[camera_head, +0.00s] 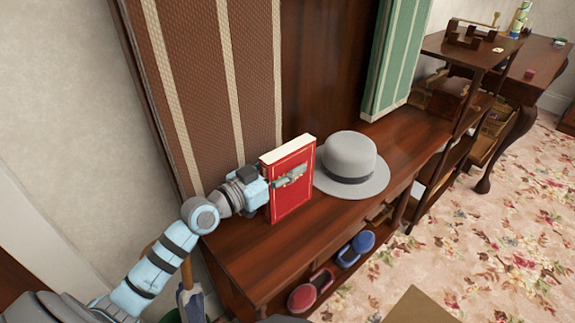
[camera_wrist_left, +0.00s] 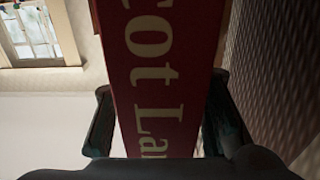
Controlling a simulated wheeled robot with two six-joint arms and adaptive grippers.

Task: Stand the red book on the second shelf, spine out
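The red book (camera_head: 292,198) stands upright at the bench, its front cover towards the head camera and pale page edges at the top. My left gripper (camera_head: 289,177) is shut on it from the left, one finger across the front cover. In the left wrist view the red spine (camera_wrist_left: 158,70) with pale lettering lies between the two fingers, facing my palm. I cannot tell whether the book's bottom touches the bench top. A dark wooden shelf unit (camera_head: 463,52) with several levels stands at the right. My right gripper is not in view.
A grey hat (camera_head: 350,160) sits on the wooden bench (camera_head: 262,262) just right of the book. Red shoes (camera_head: 310,292) and blue shoes (camera_head: 356,247) are below. A striped panel (camera_head: 190,85) rises behind. Floral carpet (camera_head: 500,235) is open at right.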

